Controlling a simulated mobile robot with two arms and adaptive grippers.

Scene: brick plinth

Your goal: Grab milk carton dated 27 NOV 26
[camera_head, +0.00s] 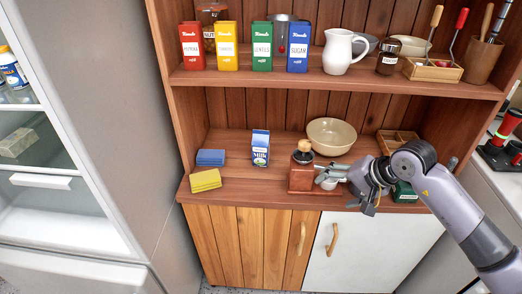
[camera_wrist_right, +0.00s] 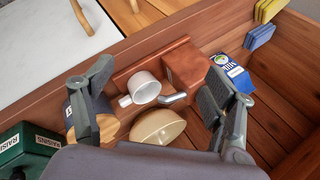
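One milk carton (camera_head: 261,148), blue and white with "Milk" on it, stands upright on the middle wooden shelf. It also shows in the right wrist view (camera_wrist_right: 231,72), beyond the right finger. I cannot read a date on it. My right gripper (camera_head: 342,186) is at the right of the carton, apart from it, near the wooden grinder and white cup. In the right wrist view its two fingers (camera_wrist_right: 160,72) are wide apart with nothing gripped between them. My left gripper is not in view.
A wooden grinder (camera_head: 301,171) and white cup (camera_head: 328,184) stand between carton and right gripper. A beige bowl (camera_head: 331,136) is behind them. Blue sponges (camera_head: 211,157) and yellow sponges (camera_head: 206,180) lie left of the carton. A shelf (camera_head: 340,83) with colored boxes is above.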

